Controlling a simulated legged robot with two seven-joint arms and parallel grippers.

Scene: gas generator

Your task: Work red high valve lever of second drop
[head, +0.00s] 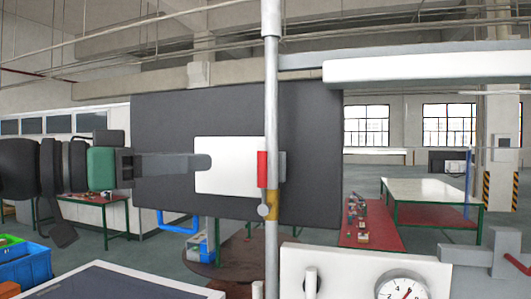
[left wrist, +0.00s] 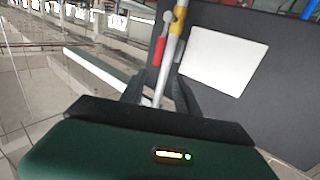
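The red valve lever (head: 262,169) hangs upright along the left side of a vertical grey pipe (head: 271,110) in the head view. A yellow pipe section (head: 272,204) and a round grey knob (head: 263,211) sit just below it. My left gripper (head: 208,162) points right toward the lever at about its height, with a visible gap in the picture. In the left wrist view, the red lever (left wrist: 160,50) and yellow section (left wrist: 179,48) appear beyond the fingertips of my left gripper (left wrist: 166,88). Its fingers are apart, with nothing seen held. My right gripper is not visible.
A dark board (head: 160,115) with a white plate (head: 228,182) stands behind the pipe. A white panel with a gauge (head: 401,289) is at the bottom right, near grey fittings (head: 466,255).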

